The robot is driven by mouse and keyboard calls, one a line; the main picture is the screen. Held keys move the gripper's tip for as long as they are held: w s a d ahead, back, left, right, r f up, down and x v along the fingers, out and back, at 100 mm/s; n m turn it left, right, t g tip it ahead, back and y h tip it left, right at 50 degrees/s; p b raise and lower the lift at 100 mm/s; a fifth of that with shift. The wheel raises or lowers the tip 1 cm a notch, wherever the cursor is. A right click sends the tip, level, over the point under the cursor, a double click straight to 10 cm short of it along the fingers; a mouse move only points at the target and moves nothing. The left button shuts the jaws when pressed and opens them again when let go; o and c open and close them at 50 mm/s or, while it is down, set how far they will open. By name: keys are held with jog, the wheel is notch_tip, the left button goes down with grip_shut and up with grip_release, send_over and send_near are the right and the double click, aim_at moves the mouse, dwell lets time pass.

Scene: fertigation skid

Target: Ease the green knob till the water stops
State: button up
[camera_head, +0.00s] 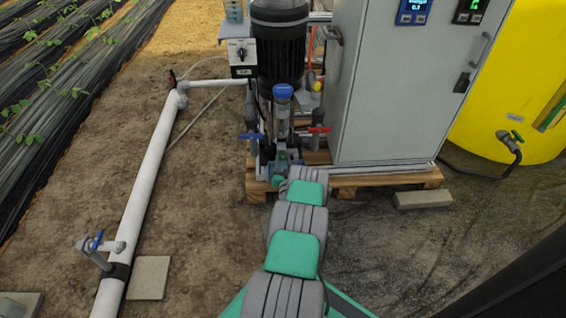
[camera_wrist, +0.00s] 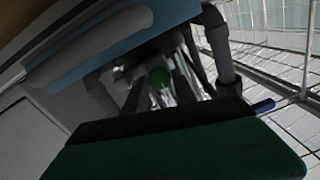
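A small round green knob (camera_wrist: 160,77) shows in the middle of the wrist view, among grey pipes and dark bars, in shadow. My gripper's dark green body with a black edge fills the bottom of that view, just below the knob. Its fingertips are not clearly distinct from the dark bars around the knob, so I cannot tell whether they touch it. Pale streaks show below the knob; I cannot tell whether they are water. In the head view my arm reaches to the front of the pump skid, and its links hide the gripper and this knob.
In the head view a black pump (camera_head: 279,45) stands on a wooden pallet (camera_head: 258,186) beside a grey cabinet (camera_head: 385,95). Blue (camera_head: 251,136) and red (camera_head: 319,130) valve handles flank my arm's end. A white pipe (camera_head: 150,170) runs left.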

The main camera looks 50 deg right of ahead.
grip_shut()
jog(key=shift+n, duration=0.4)
jog(key=n, duration=0.7)
jog(key=shift+a, duration=0.1)
jog(key=n+g+b, duration=0.1)
jog(key=n, duration=0.4)
jog(key=shift+w+f+n, duration=0.1)
jog(key=shift+n, duration=0.2)
jog(key=n+b, duration=0.2)
jog(key=n, duration=0.2)
jog(key=shift+n, duration=0.4)
jog(key=shift+o, duration=2.3)
grip_release()
